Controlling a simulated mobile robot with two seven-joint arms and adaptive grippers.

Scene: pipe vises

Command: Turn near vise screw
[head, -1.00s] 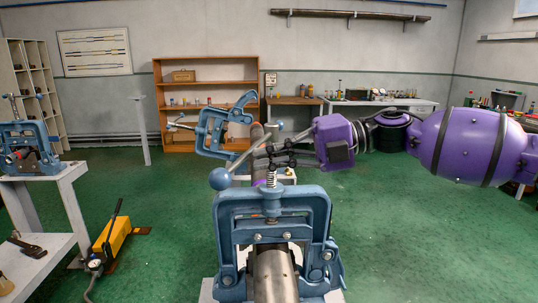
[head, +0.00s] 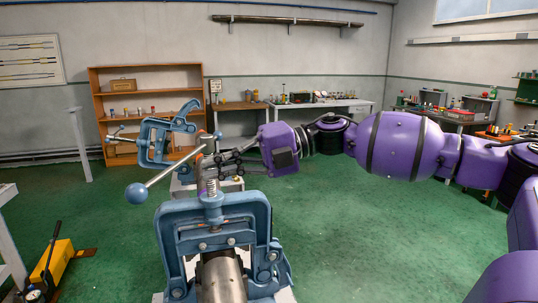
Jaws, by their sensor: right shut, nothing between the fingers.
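The near vise (head: 170,232) is a blue metal frame standing upright at the bottom centre of the head view. It is closed over a grey pipe (head: 222,282). Its screw (head: 212,200) rises from the top of the frame. The screw's handle bar (head: 172,169) slants from a big blue ball (head: 136,194) at the left up to a smaller end behind the screw. My right gripper (head: 215,163) comes in from the right, shut and empty, close beside the handle and screw top. Whether it touches the bar I cannot tell. My left gripper is out of view.
A second blue vise (head: 154,144), tilted open, stands farther back. A yellow hand pump (head: 52,264) sits on the floor at lower left. An orange shelf (head: 143,80) and workbenches line the back wall. The green floor right of the near vise is clear.

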